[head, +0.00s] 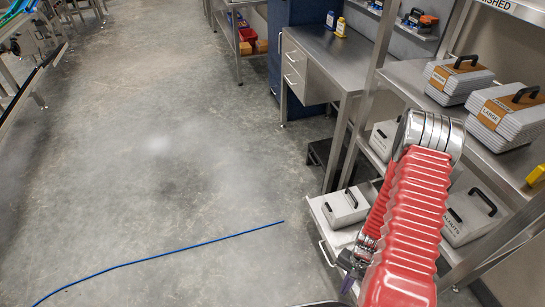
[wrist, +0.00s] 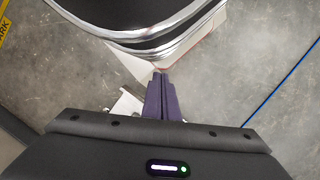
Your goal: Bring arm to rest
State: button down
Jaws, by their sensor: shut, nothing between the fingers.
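My arm (head: 405,225) with its red ribbed sleeve is folded at the lower right of the head view, in front of the shelving. My gripper (wrist: 160,78) shows in the wrist view with its dark purple fingers together and nothing between them. It points toward a black, silver-rimmed body part of mine, with concrete floor around it. In the head view a small dark and purple part of the gripper (head: 347,284) shows beside the red sleeve; the rest is hidden.
Grey cases stand on the right shelves, one labelled LARGE (head: 505,117). Another case (head: 345,206) sits on a low pull-out shelf near my arm. A steel desk (head: 335,55) stands behind. A blue line (head: 190,248) crosses the otherwise clear floor.

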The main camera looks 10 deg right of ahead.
jog(key=w+a+r+n, duration=0.2)
jog(key=w+r, duration=0.1)
jog(key=r, duration=1)
jog(key=w+a+r+n, duration=0.2)
jog(key=a+r+n, duration=0.1)
jog(key=r, duration=1)
jog(key=s+a+r+n+t, duration=0.1)
jog(key=a+r+t, duration=0.1)
jog(key=r, duration=0.7)
jog(key=s+a+r+n+t+h, duration=0.1)
jog(key=s+a+r+n+t, duration=0.1)
jog(key=r, duration=0.7)
jog(key=s+a+r+n+t+h, duration=0.1)
jog(key=a+r+t, duration=0.3)
jog(key=r, duration=0.5)
jog(key=shift+s+a+r+n, duration=0.3)
jog(key=shift+a+r+n, duration=0.15)
jog(key=shift+a, duration=0.5)
